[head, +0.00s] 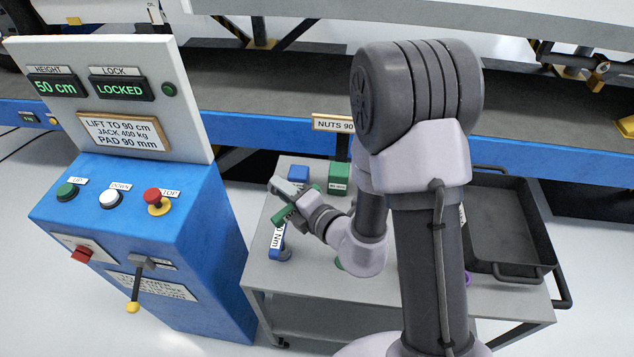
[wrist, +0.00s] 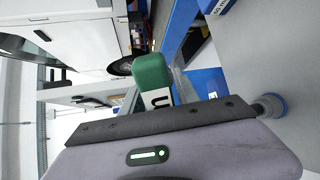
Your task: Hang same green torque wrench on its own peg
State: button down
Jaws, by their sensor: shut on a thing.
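My gripper (head: 290,198) is shut on the green torque wrench (head: 283,214) above the left part of the grey trolley top. In the wrist view, the wrench's green end (wrist: 152,72) with a white label stands out beyond the gripper's dark jaw edge (wrist: 160,122). The rest of the wrench is hidden by the gripper. A blue-ended tool (head: 281,253) with a white label reading "Nm" is just below the gripper in the head view. I cannot make out the wrench's own peg in either view.
The trolley (head: 345,295) carries a blue block (head: 298,174) and a green block (head: 339,174) at its back. A dark tray (head: 505,237) stands on its right side. The blue lift console (head: 190,235) stands close on the left. A blue lift rail (head: 270,130) runs behind.

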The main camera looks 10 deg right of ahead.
jog(key=s+a+n+g+y, duration=0.3)
jog(key=s+a+n+g, duration=0.6)
jog(key=s+a+g, duration=0.1)
jog(key=s+d+f+n+g+h, duration=0.2)
jog(key=s+n+g+h, duration=0.15)
jog(key=s+n, duration=0.25)
jog(key=s+d+f+n+g+h, duration=0.1)
jog(key=s+f+n+g+h, duration=0.25)
jog(key=s+n, duration=0.2)
jog(key=d+f+n+t+h, duration=0.2)
jog(key=d+f+n+h, duration=0.15)
jog(key=d+n, duration=0.65)
jog(key=w+d+r+n+t, duration=0.2)
jog(key=w+d+n, duration=0.3)
jog(key=w+d, duration=0.4)
jog(key=shift+w+d+r+t+h, duration=0.25)
jog(key=shift+w+r+t+h, duration=0.25)
jog(key=shift+w, duration=0.4)
